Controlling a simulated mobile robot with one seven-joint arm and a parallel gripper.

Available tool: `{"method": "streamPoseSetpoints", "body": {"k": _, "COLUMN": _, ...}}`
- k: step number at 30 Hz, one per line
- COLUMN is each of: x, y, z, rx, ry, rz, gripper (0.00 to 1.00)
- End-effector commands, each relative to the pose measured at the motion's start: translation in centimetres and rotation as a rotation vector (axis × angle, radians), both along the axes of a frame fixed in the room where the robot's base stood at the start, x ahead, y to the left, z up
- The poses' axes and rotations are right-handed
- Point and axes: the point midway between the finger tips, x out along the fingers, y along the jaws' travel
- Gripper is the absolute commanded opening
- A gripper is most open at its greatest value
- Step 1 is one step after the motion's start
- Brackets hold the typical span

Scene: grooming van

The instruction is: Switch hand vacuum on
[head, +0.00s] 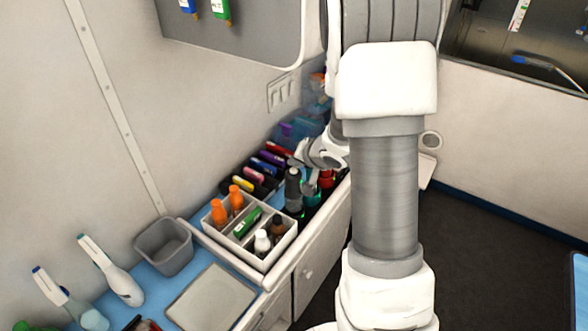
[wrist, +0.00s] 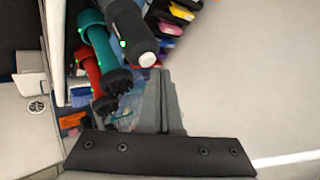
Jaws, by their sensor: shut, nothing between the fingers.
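A dark grey handheld device (head: 293,190) stands upright on the counter; the wrist view shows its dark body (wrist: 130,28) with a pale round end and a small green light. Beside it are a teal device (head: 312,193), also in the wrist view (wrist: 97,45), and a red device (head: 327,178), also in the wrist view (wrist: 88,70). I cannot tell for sure which one is the hand vacuum; no switch is clear. Contact cannot be told.
A white divided caddy (head: 286,243) with several bottles stands in front of the devices. A row of coloured items (head: 255,175) lies behind, along the wall. A grey bin (head: 165,247) and a flat tray (head: 212,298) are nearer on the counter. My arm hides the counter's right end.

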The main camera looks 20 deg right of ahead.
Motion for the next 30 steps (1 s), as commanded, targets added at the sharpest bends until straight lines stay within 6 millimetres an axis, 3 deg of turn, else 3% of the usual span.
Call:
{"method": "streamPoseSetpoints", "body": {"k": 7, "x": -0.03, "y": 0.0, "z": -0.89, "rx": 0.001, "ry": 0.001, "rz": 0.0, "gripper": 0.0}}
{"method": "streamPoseSetpoints", "body": {"k": 30, "x": -0.03, "y": 0.0, "z": -1.06, "rx": 0.0, "ry": 0.001, "rz": 0.0, "gripper": 0.0}}
